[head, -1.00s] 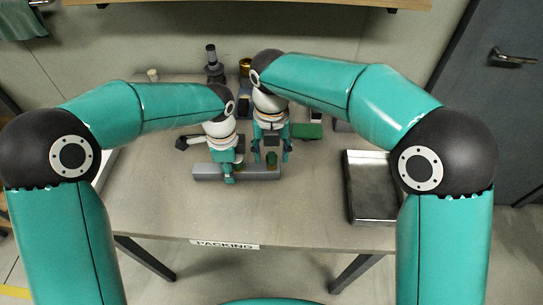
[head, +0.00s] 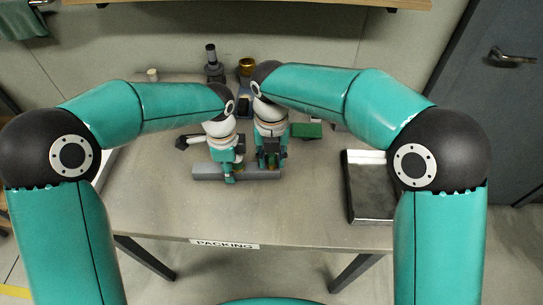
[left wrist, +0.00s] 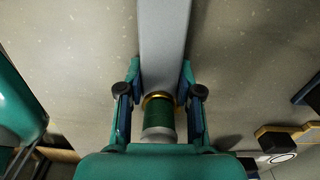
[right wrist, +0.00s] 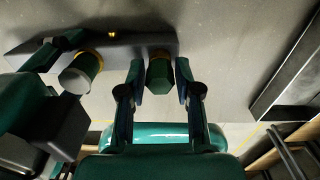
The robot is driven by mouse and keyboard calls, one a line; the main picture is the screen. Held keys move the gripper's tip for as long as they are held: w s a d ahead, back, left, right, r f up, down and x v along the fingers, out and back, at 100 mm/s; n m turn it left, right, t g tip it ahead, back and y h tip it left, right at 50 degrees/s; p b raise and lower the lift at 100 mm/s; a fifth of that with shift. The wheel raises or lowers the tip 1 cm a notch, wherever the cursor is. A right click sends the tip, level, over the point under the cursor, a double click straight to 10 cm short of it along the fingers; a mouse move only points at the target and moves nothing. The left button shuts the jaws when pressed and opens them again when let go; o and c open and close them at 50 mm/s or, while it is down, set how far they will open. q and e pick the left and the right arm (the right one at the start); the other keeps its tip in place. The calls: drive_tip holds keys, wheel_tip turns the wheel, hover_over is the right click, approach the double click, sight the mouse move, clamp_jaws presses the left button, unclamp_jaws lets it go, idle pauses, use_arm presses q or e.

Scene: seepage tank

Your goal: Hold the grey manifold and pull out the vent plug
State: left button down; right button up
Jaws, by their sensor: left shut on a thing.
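The grey manifold (head: 208,172) is a long bar lying on the table; it also shows in the left wrist view (left wrist: 163,45) and right wrist view (right wrist: 120,52). My left gripper (head: 230,178) is shut on the manifold, its fingers (left wrist: 160,92) on either side of the bar. A dark green plug with a yellow collar (right wrist: 160,74) stands on the manifold between the fingers of my right gripper (right wrist: 162,82). These fingers are open, with small gaps beside the plug. A second green fitting with a pale end (right wrist: 80,74) stands near the left gripper. No label shows which is the vent plug.
A steel tray (head: 371,216) lies at the table's right side. Behind the grippers are a green block (head: 306,130), a black bottle-like thing (head: 212,62) and a brass cup (head: 247,65). A black thing (head: 184,142) lies left of the left gripper. The table front is clear.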

sight(271, 155)
drive_tip(key=shift+o, duration=1.2)
wheel_tip(271, 155, up, 12)
drive_tip(key=shift+f, duration=0.15)
drive_tip(key=shift+c, duration=0.8)
drive_tip(key=shift+w+f+m, duration=0.1)
drive_tip(key=shift+f+m, duration=1.65)
drive_tip(key=shift+m, duration=1.25)
drive_tip(key=shift+w+f+m, duration=0.1)
drive_tip(key=shift+f+m, duration=1.6)
drive_tip(key=shift+m, duration=1.3)
drive_tip(key=shift+f+m, duration=1.75)
drive_tip(key=shift+m, duration=1.25)
